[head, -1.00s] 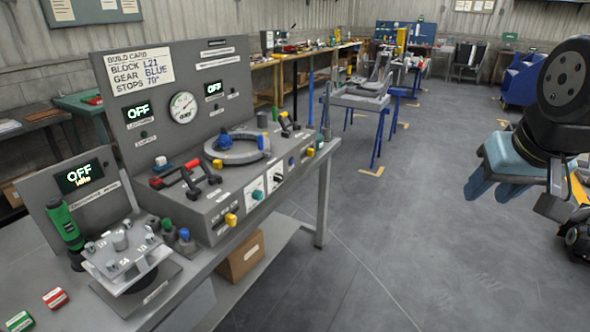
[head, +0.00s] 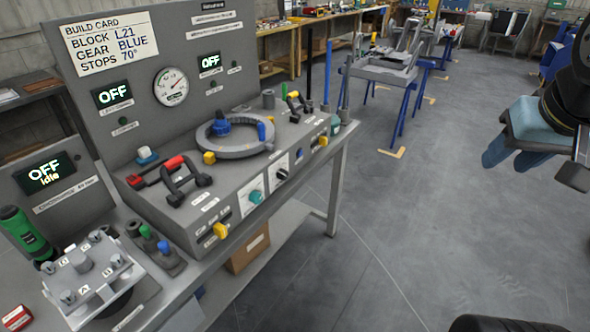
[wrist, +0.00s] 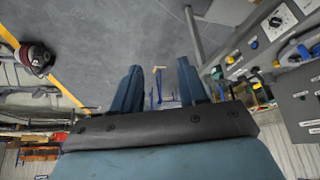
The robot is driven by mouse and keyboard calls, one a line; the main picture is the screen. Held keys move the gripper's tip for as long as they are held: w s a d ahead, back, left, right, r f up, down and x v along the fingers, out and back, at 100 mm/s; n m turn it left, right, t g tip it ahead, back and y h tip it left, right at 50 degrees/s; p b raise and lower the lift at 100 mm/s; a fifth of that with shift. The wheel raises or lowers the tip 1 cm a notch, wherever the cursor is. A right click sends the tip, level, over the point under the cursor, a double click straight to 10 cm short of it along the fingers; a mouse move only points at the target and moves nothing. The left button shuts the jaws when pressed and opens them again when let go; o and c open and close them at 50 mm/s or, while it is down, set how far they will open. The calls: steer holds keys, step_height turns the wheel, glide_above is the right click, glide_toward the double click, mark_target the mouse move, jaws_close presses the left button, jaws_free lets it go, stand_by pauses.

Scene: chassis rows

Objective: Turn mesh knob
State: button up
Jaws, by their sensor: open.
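Two small dials sit on the sloped front of the grey bench console: a teal knob (head: 256,196) on a white plate and a dark knob (head: 282,174) on a white plate to its right. Their labels are too small to read, so I cannot tell which is the mesh knob. A white plate with a dark knob (wrist: 276,21) also shows at the upper right of the wrist view. My gripper (head: 510,158) is open and empty at the right, over the floor and well apart from the console. Its two blue fingers (wrist: 158,85) stand apart in the wrist view.
The console carries a ring fixture (head: 235,148), black handles (head: 186,185) and yellow knobs (head: 220,231). A build card (head: 111,44) reads BLOCK L21, GEAR BLUE, STOPS 70°; displays read OFF. A cardboard box (head: 248,251) sits on the lower shelf.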

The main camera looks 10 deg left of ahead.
steer(key=shift+o, duration=0.3)
steer(key=shift+o, duration=0.8)
steer(key=shift+w, duration=0.15)
steer(key=shift+o, duration=0.6)
steer(key=w+f+n+t, duration=0.1)
steer(key=w+f+n, duration=0.1)
steer(key=w, duration=0.5)
steer(key=w+f+n+t+h, duration=0.1)
steer(key=w+f+n, duration=0.1)
steer(key=w, duration=0.6)
steer(key=shift+w+a+f+n, duration=0.25)
steer(key=shift+a+f+n, duration=0.2)
steer(key=shift+f, duration=0.45)
steer(key=w+a+f+n+t+y, duration=0.1)
steer(key=w+a+f+n+y, duration=0.2)
steer(key=w+a+f+n, duration=0.4)
steer(key=n+g+y, duration=0.2)
steer(key=n+y, duration=0.4)
steer(key=y, duration=0.9)
glide_toward(286, 176)
steer(key=shift+m, duration=0.25)
steer(key=x, duration=0.8)
steer(key=shift+a, duration=0.35)
